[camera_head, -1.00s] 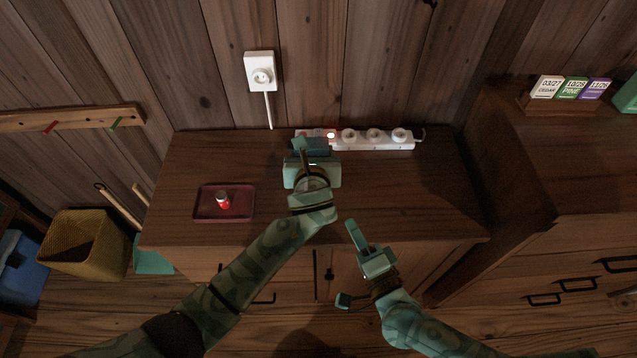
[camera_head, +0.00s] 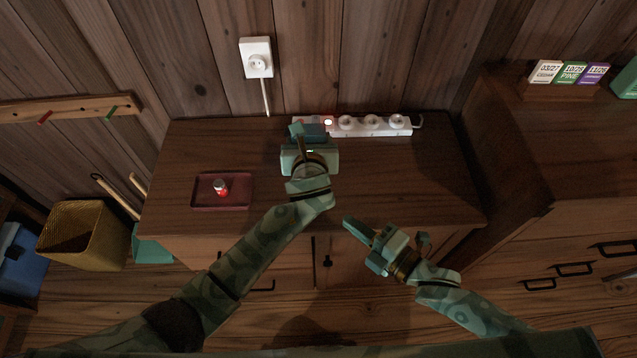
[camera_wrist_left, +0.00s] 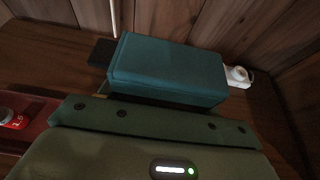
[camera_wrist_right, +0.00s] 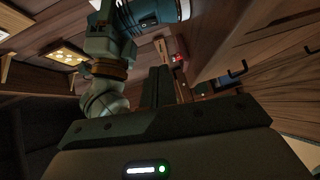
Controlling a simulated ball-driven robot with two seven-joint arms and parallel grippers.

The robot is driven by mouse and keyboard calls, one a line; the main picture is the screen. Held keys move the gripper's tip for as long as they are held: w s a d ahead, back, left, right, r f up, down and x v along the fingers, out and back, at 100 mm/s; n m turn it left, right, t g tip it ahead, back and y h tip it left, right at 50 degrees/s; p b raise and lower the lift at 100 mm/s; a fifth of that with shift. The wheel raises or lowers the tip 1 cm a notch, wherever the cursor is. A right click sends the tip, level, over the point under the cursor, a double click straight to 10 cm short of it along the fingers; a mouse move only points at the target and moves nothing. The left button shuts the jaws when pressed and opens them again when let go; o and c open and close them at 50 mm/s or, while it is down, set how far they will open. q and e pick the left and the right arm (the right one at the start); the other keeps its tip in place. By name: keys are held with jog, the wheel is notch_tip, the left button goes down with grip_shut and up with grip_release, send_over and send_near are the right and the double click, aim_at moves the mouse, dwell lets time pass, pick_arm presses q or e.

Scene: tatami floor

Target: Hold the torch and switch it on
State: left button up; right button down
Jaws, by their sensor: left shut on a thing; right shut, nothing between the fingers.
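My left gripper (camera_head: 308,133) is over the back of the cabinet top, in front of the power strip. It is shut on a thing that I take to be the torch.
The white power strip (camera_head: 372,132) has a red light on. A wall socket (camera_head: 257,61) is behind. The cabinet top's right part (camera_head: 420,180) is clear.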

jog(key=x, duration=0.9)
jog(key=shift+w+a, duration=0.25)
jog(key=w, duration=0.3)
jog(key=shift+w+a+f, duration=0.15)
jog(key=shift+w+f, duration=0.05)
jog(key=shift+w, duration=0.45)
jog(key=shift+w+f, duration=0.15)
